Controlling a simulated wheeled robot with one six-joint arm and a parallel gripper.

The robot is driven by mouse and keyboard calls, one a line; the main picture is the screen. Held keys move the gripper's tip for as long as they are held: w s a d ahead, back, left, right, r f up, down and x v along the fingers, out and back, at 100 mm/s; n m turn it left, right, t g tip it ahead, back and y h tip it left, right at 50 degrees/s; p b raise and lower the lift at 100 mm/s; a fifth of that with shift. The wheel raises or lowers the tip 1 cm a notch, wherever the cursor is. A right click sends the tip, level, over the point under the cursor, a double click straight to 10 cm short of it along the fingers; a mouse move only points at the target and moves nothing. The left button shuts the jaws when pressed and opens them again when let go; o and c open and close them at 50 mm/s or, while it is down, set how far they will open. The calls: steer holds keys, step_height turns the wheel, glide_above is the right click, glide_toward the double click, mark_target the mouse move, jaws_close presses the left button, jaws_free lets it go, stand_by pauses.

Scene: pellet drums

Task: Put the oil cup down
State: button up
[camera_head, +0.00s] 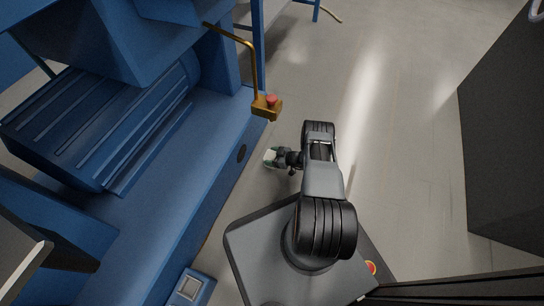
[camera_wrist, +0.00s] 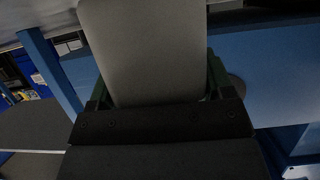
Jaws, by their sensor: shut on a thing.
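The oil cup (camera_wrist: 145,50) is a pale grey thing that fills the top middle of the wrist view, close to the camera. My gripper (camera_wrist: 158,80) is shut on it, with a dark green finger on each side. In the head view my gripper (camera_head: 277,158) reaches left from the arm, and a small pale bit of the cup (camera_head: 267,154) shows at its end. The cup is held beside the blue machine's edge. Its far end and opening are hidden, and I cannot tell its height over the floor.
The blue machine (camera_head: 215,150) with a ribbed motor housing (camera_head: 100,125) fills the left. A brass pipe ends in a block with a red button (camera_head: 271,99) near my gripper. A dark cabinet (camera_head: 510,130) stands right. Grey floor (camera_head: 400,130) between is clear.

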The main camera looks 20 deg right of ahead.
steer(key=shift+f, duration=0.55)
steer(key=shift+f+b, duration=0.35)
steer(key=shift+f, duration=0.3)
steer(key=shift+s+a, duration=0.1)
steer(key=shift+a, duration=0.05)
stand_by(0.6)
steer(key=o, duration=0.9)
steer(key=shift+s+a+f, duration=0.25)
steer(key=shift+s, duration=0.35)
steer(key=s+d+p, duration=0.2)
steer(key=d, duration=0.1)
steer(key=s+d+r+p, duration=0.1)
steer(key=shift+d, duration=0.3)
steer(key=s+d+r+p, duration=0.1)
steer(key=s+d+r, duration=0.1)
steer(key=r, duration=0.1)
steer(key=s+d+r+p, duration=0.2)
steer(key=s+r, duration=0.1)
steer(key=shift+d, duration=0.4)
